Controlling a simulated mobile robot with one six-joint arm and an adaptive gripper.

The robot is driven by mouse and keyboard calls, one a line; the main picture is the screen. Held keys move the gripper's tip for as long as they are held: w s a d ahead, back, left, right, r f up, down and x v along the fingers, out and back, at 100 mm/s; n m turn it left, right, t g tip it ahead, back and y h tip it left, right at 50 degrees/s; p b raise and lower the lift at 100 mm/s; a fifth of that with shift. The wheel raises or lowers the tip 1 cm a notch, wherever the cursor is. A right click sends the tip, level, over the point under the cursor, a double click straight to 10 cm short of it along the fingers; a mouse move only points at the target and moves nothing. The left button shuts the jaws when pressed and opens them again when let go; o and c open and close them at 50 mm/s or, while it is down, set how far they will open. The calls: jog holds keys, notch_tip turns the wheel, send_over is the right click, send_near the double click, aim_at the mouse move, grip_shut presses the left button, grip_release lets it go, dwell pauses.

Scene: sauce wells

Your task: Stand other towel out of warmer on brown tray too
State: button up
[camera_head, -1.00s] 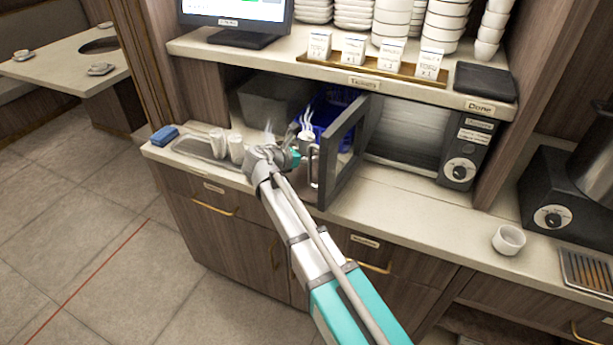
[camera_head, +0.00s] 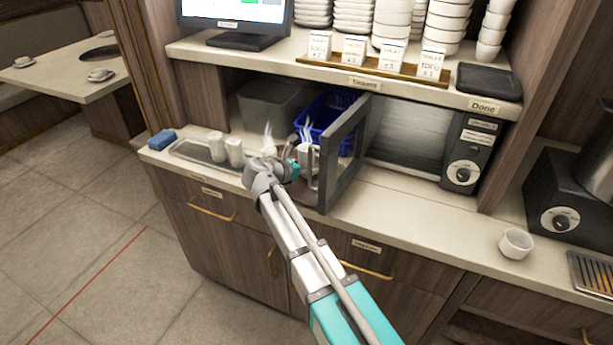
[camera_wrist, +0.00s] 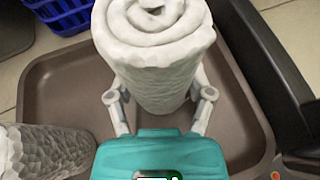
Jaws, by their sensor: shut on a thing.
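My gripper (camera_wrist: 160,100) is shut on a rolled white towel (camera_wrist: 160,60). The towel is upright, spiral end up, above or on the brown tray (camera_wrist: 60,90); its lower end is hidden, so I cannot tell if it touches. Another rolled towel (camera_wrist: 45,152) shows at the lower left of the wrist view, within the tray area. In the head view my gripper (camera_head: 297,168) is beside the open door (camera_head: 343,152) of the black warmer (camera_head: 468,150), and the held towel (camera_head: 305,156) steams. My arm hides much of the tray there.
A blue basket (camera_head: 328,112) and a grey bin (camera_head: 268,102) stand behind. At left are a grey tray (camera_head: 190,152) with two white cylinders (camera_head: 226,150) and a blue block (camera_head: 162,139). A white cup (camera_head: 516,243) stands at right. The counter between door and cup is clear.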

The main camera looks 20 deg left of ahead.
jog(key=shift+f+b, duration=1.05)
jog(key=shift+f, duration=0.3)
jog(key=shift+f, duration=0.15)
jog(key=o, duration=1.1)
jog(key=shift+r, duration=0.25)
jog(key=shift+s+a+r, duration=0.1)
jog(key=shift+s+a, duration=0.05)
jog(key=shift+s, duration=0.1)
jog(key=p+v, duration=0.4)
jog(key=v, duration=0.7)
jog(key=shift+s+r+p, duration=0.1)
jog(key=shift+p, duration=0.25)
